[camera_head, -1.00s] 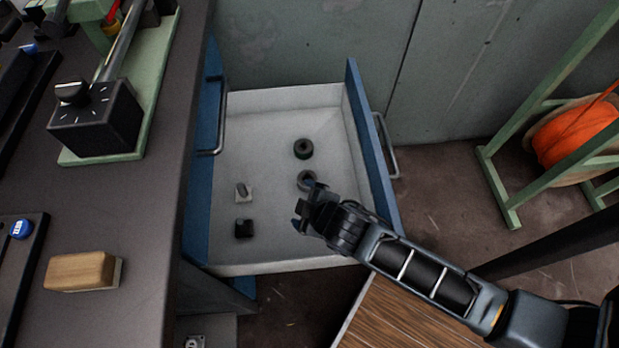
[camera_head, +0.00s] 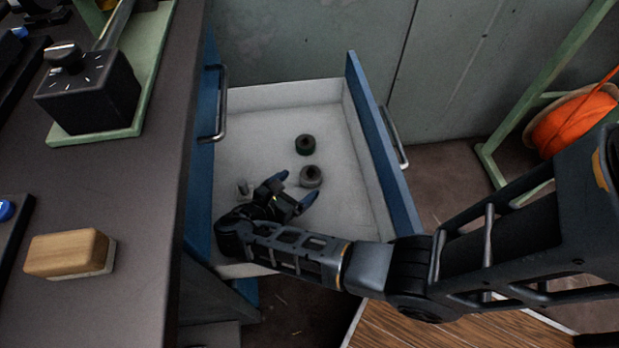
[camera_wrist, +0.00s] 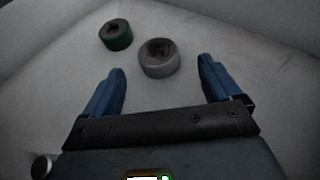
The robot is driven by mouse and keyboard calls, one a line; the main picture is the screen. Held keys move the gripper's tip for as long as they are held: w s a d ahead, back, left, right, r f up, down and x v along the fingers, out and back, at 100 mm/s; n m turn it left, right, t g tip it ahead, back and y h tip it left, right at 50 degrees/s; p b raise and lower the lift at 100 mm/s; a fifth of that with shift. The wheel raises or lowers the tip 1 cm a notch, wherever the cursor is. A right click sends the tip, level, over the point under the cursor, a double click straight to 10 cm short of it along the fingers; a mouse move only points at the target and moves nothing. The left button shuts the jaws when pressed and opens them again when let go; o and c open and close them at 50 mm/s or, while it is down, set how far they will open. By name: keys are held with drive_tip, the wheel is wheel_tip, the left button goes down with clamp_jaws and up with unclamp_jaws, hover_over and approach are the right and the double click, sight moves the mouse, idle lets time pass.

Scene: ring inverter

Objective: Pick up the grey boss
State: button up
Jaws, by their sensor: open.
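The grey boss (camera_head: 311,176) is a short grey ring with a dark hole, lying on the drawer floor. It also shows in the wrist view (camera_wrist: 159,58), just beyond and between the fingertips. My gripper (camera_head: 296,189) is open and empty, with its blue fingers reaching toward the boss from the near left. In the wrist view my gripper (camera_wrist: 162,82) has one finger on each side of the boss's line, and the boss appears apart from both fingers.
A green ring (camera_head: 305,145) lies behind the boss. The open drawer (camera_head: 280,97) has white inner walls and a blue front (camera_head: 384,150). A dark workbench (camera_head: 140,200) stands at the left. The drawer's far floor is clear.

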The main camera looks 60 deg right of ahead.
sight(309, 175)
drive_tip(key=b+x, duration=0.1)
drive_tip(key=x, duration=0.5)
drive_tip(key=shift+w, duration=0.2)
drive_tip(key=shift+d, duration=0.1)
drive_tip(key=c, duration=1.6)
